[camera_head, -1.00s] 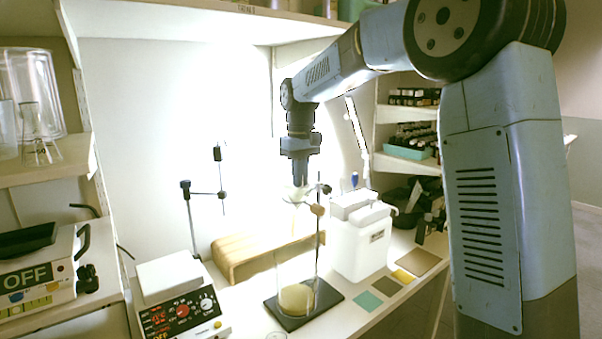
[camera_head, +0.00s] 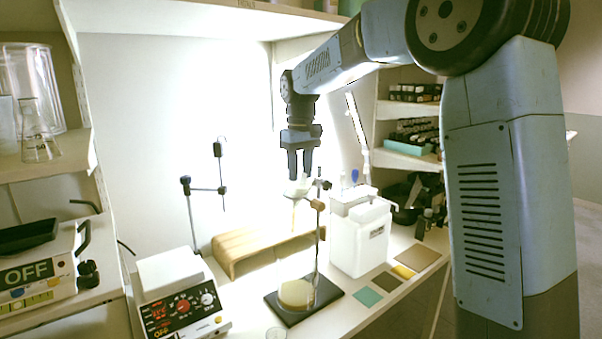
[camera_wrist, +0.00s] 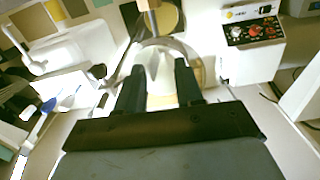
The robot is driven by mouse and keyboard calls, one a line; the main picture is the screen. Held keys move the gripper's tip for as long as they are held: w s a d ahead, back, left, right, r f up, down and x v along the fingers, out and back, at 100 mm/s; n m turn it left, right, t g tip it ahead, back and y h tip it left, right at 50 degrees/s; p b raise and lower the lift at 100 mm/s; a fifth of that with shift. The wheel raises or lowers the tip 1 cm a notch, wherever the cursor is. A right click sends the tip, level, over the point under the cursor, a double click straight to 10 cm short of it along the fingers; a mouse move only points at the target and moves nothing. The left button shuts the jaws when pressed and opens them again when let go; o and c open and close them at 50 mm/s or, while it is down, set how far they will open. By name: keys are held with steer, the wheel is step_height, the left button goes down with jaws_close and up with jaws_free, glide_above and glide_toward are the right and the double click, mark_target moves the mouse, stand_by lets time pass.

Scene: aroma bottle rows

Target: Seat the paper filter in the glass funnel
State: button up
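My gripper (camera_head: 299,177) points down above the ring stand, its two fingers apart. It also shows in the wrist view (camera_wrist: 160,72), open, with no object clearly held between the fingertips. The pale paper filter (camera_head: 299,187) shows just below the fingertips, at the mouth of the glass funnel. In the wrist view a white folded shape, apparently the filter (camera_wrist: 153,66), lies within the round funnel rim (camera_wrist: 168,43). The glass funnel (camera_head: 295,205) is faint against the bright wall, and how deep the filter sits cannot be told.
The ring stand's rod (camera_head: 318,235) rises from a dark base (camera_head: 332,291) beside the funnel. A glass vessel with yellowish contents (camera_head: 297,293) stands below. A white container (camera_head: 360,240) is to the right, a tan block (camera_head: 240,253) behind, and a device with dials (camera_head: 185,305) left.

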step_height(320, 180, up, 11)
stand_by(0.4)
stand_by(0.4)
steer(key=s+d+f+m+t, duration=0.1)
steer(key=s+d+m+t, duration=0.1)
steer(key=s+d, duration=0.6)
steer(key=s+d+f+m+t, duration=0.1)
steer(key=s+d, duration=0.4)
steer(key=s, duration=0.5)
steer(key=s+d+f+m+t, duration=0.1)
steer(key=s+d+f, duration=0.2)
steer(key=s+f, duration=0.2)
steer(key=s+d+f+m+t, duration=0.1)
steer(key=s+d+f, duration=0.3)
steer(key=s, duration=0.5)
steer(key=shift+s+f+m+t, duration=0.25)
steer(key=shift+f+m+t, duration=0.05)
steer(key=shift+f+m, duration=0.45)
